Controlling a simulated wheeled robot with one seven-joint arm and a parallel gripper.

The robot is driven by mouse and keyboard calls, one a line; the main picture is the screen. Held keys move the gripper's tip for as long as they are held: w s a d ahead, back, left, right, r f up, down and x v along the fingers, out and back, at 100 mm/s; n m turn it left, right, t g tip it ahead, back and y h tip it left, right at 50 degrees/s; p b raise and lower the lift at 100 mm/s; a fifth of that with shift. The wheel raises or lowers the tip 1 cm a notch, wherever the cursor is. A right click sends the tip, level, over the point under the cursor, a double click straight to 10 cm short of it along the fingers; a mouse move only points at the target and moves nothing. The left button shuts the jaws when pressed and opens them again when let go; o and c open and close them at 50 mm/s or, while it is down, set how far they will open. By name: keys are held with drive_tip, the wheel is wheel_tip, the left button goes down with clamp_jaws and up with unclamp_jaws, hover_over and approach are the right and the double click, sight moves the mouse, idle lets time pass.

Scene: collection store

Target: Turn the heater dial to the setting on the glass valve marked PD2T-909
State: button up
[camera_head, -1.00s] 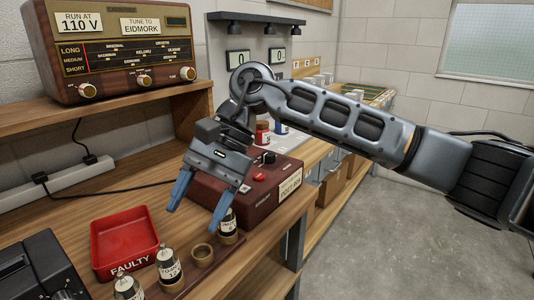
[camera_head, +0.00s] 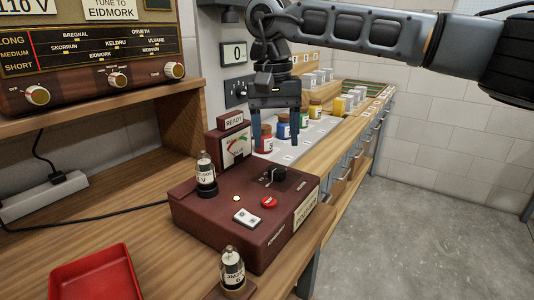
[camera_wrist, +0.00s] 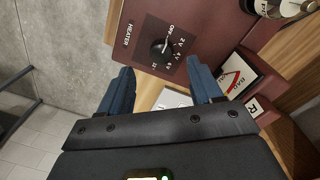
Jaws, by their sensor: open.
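The black heater dial (camera_head: 279,173) is on top of the dark red tester box (camera_head: 215,213). In the wrist view the heater dial (camera_wrist: 165,48) has a numbered scale, and its pointer appears to be at or near OFF. A glass valve (camera_head: 205,172) stands upright in the tester; its label is only partly legible, seemingly ending in 909 with a V figure below. My gripper (camera_head: 275,136) is open and empty, fingers down, above and beyond the dial. In the wrist view my gripper (camera_wrist: 160,70) is apart from the dial, which lies ahead of the fingertips.
A meter marked READY (camera_head: 235,142) stands at the tester's back edge. A red button (camera_head: 269,202) and a white switch (camera_head: 247,217) are near the dial. Another valve (camera_head: 232,268) stands in front. Coloured jars (camera_head: 284,127) are behind the gripper. A red tray (camera_head: 98,278) lies front left.

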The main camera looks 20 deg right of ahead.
sight(277, 168)
drive_tip(key=shift+w+d, duration=0.15)
drive_tip(key=shift+w, duration=0.3)
drive_tip(key=shift+w+f, duration=0.1)
drive_tip(key=shift+f, duration=0.05)
wheel_tip(277, 168, down, 7)
drive_tip(key=shift+d+f, duration=0.15)
drive_tip(key=shift+c, duration=0.3)
drive_tip(key=c, duration=1)
